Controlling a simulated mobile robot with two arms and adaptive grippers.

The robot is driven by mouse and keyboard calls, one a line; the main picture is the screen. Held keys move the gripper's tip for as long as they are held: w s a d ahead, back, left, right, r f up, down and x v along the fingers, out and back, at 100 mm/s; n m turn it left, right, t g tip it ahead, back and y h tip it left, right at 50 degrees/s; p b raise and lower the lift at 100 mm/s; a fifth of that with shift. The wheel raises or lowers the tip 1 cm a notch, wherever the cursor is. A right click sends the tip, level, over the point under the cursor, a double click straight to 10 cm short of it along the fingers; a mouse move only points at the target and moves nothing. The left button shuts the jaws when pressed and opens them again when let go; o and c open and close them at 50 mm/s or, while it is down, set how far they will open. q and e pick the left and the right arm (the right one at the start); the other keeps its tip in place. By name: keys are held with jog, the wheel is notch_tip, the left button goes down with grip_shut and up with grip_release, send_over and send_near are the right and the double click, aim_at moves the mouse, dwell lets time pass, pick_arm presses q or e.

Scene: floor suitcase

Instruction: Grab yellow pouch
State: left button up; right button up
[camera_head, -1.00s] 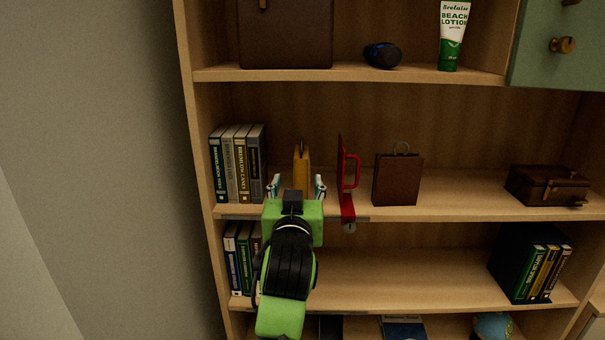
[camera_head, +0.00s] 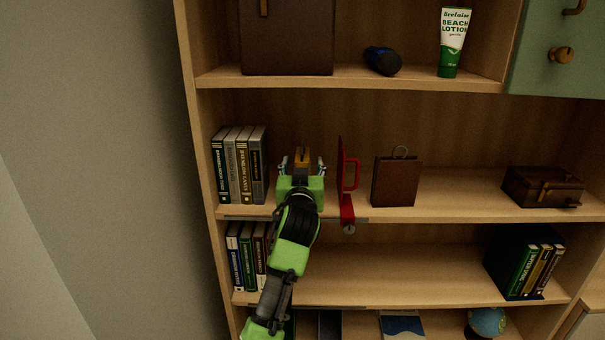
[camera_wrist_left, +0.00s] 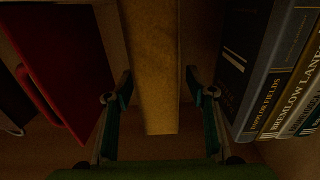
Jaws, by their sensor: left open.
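The yellow pouch (camera_head: 302,155) stands upright and edge-on on the middle shelf, mostly hidden behind my left gripper in the head view. It also shows in the left wrist view (camera_wrist_left: 152,70) as a tall yellow-brown slab. My left gripper (camera_head: 302,164) is open, and its two fingers (camera_wrist_left: 160,90) stand on either side of the pouch. Gaps show between the pouch and both fingers in the wrist view. My right gripper is in neither view.
A row of books (camera_head: 240,165) stands close left of the gripper. A red flat item with a handle (camera_head: 343,185) stands close on its right. A brown bag (camera_head: 397,182) and a brown case (camera_head: 543,187) are further right. Another shelf (camera_head: 350,80) is above.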

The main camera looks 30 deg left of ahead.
pick_arm(q)
jog(key=shift+r, duration=0.1)
jog(key=c, duration=1.3)
jog(key=shift+c, duration=0.2)
